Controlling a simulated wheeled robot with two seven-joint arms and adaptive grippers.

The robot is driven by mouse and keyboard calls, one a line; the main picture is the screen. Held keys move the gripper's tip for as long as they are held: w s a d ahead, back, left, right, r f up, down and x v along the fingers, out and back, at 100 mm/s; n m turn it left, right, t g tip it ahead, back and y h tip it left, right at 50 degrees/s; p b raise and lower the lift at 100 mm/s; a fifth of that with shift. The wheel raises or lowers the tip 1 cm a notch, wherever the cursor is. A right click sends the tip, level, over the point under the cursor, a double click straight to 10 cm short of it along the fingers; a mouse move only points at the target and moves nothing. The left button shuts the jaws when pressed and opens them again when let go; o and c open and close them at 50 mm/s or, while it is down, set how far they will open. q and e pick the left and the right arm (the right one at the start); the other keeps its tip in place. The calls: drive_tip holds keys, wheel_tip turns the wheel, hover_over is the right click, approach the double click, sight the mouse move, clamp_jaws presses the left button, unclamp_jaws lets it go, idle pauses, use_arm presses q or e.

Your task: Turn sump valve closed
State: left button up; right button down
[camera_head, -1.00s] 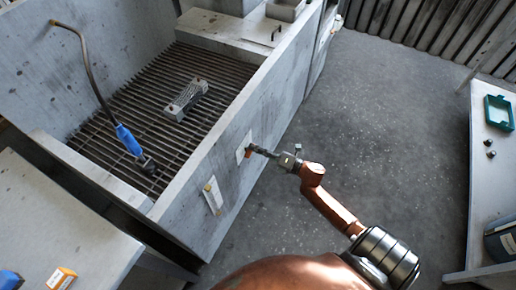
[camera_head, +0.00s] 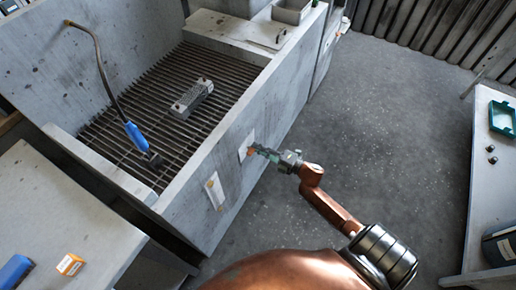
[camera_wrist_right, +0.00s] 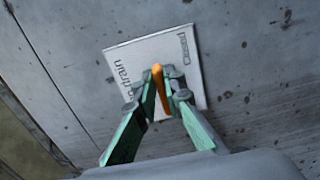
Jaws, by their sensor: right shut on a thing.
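The sump valve's orange handle (camera_wrist_right: 158,80) sits in front of a white label plate (camera_wrist_right: 178,48) on the grey tank wall. In the right wrist view the plate reads "drain" on its left part and "Closed" at its upper right. The handle runs roughly up and down in that view, between the two words. My right gripper (camera_wrist_right: 161,90) is shut on the handle, its green-sided fingers on either side. In the head view the right gripper (camera_head: 262,151) reaches the plate (camera_head: 247,141) from the right; the handle is mostly hidden there. My left gripper is out of view.
The tank (camera_head: 222,150) holds a slatted grate with a metal block (camera_head: 192,98) and a blue-handled hose tool (camera_head: 136,136). A second plate (camera_head: 214,190) hangs nearby. A bench with a small orange box (camera_head: 70,264) is at lower left. The floor right of the tank is clear.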

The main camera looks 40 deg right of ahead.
drive_tip(key=c, duration=2)
unclamp_jaws()
drive_tip(key=shift+s, duration=0.15)
drive_tip(key=v, duration=1.2)
drive_tip(key=shift+f, duration=0.1)
